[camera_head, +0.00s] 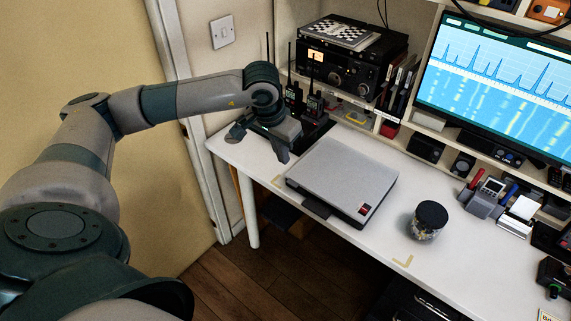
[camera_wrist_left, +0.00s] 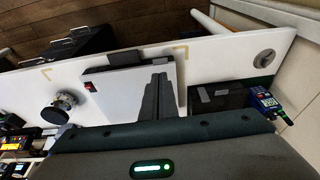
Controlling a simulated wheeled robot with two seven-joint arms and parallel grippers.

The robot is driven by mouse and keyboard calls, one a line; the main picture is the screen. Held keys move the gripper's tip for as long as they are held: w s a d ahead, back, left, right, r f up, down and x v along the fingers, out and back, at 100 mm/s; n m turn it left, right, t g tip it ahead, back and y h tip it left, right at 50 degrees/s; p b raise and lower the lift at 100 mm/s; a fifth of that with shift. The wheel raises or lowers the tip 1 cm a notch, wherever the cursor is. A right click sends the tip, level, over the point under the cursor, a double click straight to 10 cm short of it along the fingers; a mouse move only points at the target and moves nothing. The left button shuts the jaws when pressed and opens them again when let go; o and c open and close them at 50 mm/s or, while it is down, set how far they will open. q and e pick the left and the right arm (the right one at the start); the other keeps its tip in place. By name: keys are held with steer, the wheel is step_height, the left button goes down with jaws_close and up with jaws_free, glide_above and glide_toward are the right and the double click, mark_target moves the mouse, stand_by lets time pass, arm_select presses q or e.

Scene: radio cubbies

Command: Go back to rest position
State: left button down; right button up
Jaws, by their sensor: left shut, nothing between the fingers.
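My left arm comes in from the left in the head view, and my left gripper (camera_head: 283,155) is at the far left end of the white desk. It is shut with nothing in it, beside the back left corner of a grey flat box (camera_head: 345,178). In the left wrist view the shut fingers (camera_wrist_left: 157,95) show in front of the grey box (camera_wrist_left: 122,88). Handheld radios (camera_head: 312,106) stand just behind the gripper, and one shows in the wrist view (camera_wrist_left: 264,103). My right gripper is not in view.
A lidded jar (camera_head: 428,221) stands on the desk (camera_head: 400,262) right of the box. Shelves behind hold a black radio set (camera_head: 345,65), and a monitor (camera_head: 500,65) stands right. A pen holder (camera_head: 484,200) is near it. The wooden floor (camera_head: 245,285) in front looks clear.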

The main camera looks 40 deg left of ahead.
arm_select(q)
steer(key=shift+s+r, duration=0.1)
steer(key=shift+r, duration=0.4)
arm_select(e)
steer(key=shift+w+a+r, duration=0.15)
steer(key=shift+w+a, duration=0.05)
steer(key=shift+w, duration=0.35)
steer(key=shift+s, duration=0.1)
